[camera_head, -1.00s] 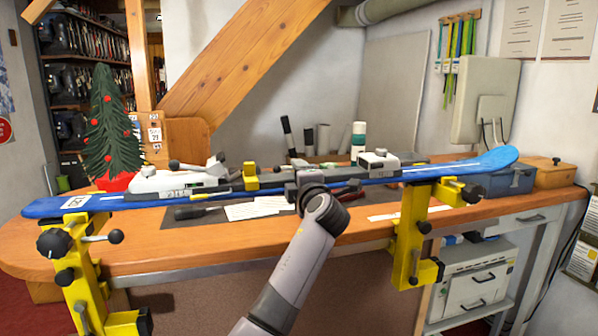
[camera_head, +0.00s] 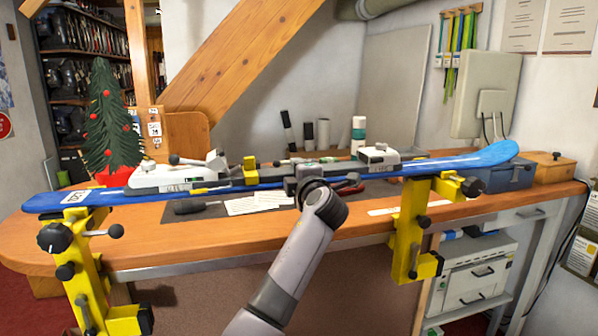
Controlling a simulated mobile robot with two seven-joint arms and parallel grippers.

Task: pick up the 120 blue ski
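The blue ski (camera_head: 452,163), with a white label near its left end, lies lengthwise across two yellow vise stands, left (camera_head: 85,272) and right (camera_head: 411,232). A white-and-grey binding with heel and toe parts is mounted on it. My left gripper (camera_head: 308,173) is at the middle of the ski, between the binding parts, its arm coming up from the bottom. The wrist hides the fingertips, so I cannot see whether they close on the ski. The ski looks to rest on both stands. My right gripper is not in view.
The wooden bench (camera_head: 160,247) carries a dark mat, papers and red-handled pliers (camera_head: 349,187). A small decorated tree (camera_head: 110,125) stands behind the ski's left part. A blue box (camera_head: 510,177) and a wooden box (camera_head: 554,167) are at the right. A wooden beam slants behind.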

